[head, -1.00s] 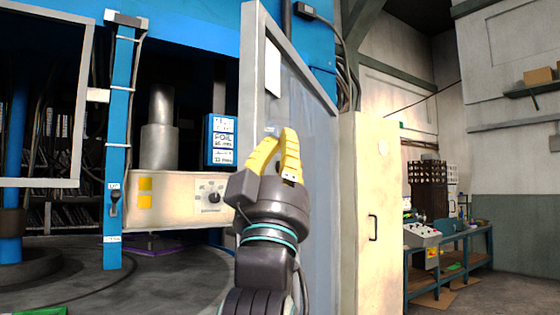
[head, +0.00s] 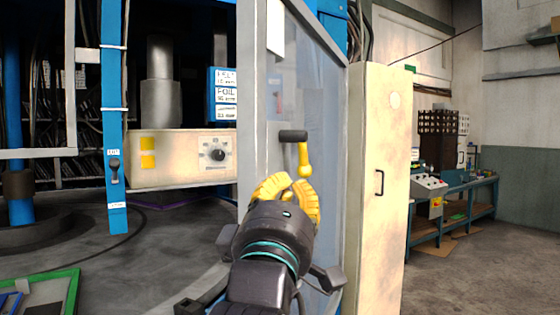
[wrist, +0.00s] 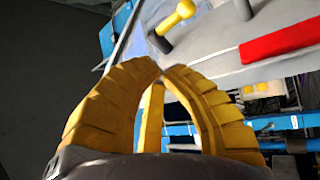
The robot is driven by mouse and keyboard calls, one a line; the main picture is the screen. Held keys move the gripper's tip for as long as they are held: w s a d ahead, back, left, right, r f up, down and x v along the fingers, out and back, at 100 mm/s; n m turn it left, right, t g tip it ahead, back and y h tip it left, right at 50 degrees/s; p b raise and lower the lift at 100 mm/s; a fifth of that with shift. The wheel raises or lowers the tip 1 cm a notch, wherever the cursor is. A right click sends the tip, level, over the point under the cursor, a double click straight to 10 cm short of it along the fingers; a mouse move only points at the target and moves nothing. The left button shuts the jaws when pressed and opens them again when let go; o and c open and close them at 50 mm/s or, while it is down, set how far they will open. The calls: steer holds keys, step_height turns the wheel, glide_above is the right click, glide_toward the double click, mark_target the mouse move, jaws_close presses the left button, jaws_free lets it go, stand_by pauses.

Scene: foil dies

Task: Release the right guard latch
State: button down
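The right guard latch has a black crossbar (head: 293,136) and a yellow handle (head: 304,160) hanging down from its right end. It sits on the grey-framed, see-through guard panel (head: 322,120). In the wrist view the yellow handle (wrist: 176,17) shows at the top, with dark parts beside it. My gripper (head: 295,187) has yellow ribbed fingers and is just below the handle in the head view. In the wrist view its fingertips (wrist: 161,68) nearly meet with nothing between them. The latch appears apart from the fingers there.
A cream cabinet (head: 380,190) stands close on the right. A blue post (head: 115,80) with a dark lever (head: 115,171) and a cream control box (head: 185,158) are on the left. A green-edged tray (head: 70,285) is at the lower left.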

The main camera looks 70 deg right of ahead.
mark_target(302, 158)
steer(key=shift+d+f+n+y, duration=0.15)
steer(key=shift+f+n, duration=0.1)
steer(key=shift+n, duration=0.6)
steer(key=shift+f+n+y, duration=0.1)
steer(key=shift+f+n, duration=0.1)
steer(key=shift+n, duration=0.7)
steer(key=shift+d+f+n+y, duration=0.15)
steer(key=shift+f+n, duration=0.1)
steer(key=shift+n, duration=0.6)
steer(key=p+x, duration=0.5)
steer(key=x, duration=0.9)
steer(key=shift+a+f+b, duration=0.15)
steer(key=shift+b, duration=0.4)
steer(key=shift+f+b, duration=0.1)
steer(key=shift+b, duration=0.4)
steer(key=shift+d+h+b, duration=0.25)
steer(key=shift+h+b, duration=0.05)
steer(key=shift+b, duration=0.1)
steer(key=shift+a+b, duration=0.1)
steer(key=shift+b, duration=0.3)
